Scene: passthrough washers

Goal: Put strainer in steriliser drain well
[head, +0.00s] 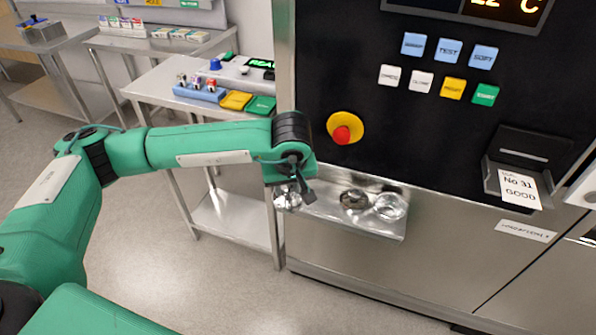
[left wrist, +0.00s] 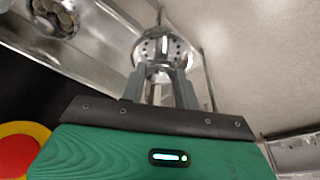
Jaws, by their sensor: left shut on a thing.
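My left gripper (head: 291,187) is shut on the strainer (head: 288,198), a shiny metal cup, at the left end of the steel ledge (head: 325,212) on the steriliser front. In the left wrist view the perforated strainer (left wrist: 166,46) sits between the fingertips of the left gripper (left wrist: 163,76). A round dark opening (head: 354,200), apparently the drain well, is in the ledge to the right of the gripper, apart from the strainer. A round metal fitting (left wrist: 54,16) shows at the upper left of the wrist view. My right gripper is out of view.
A shiny round metal piece (head: 391,207) is on the ledge right of the dark opening. A red emergency button (head: 342,135) on yellow sticks out above the ledge. A steel side table (head: 160,82) with coloured items stands left of the steriliser. The floor in front is clear.

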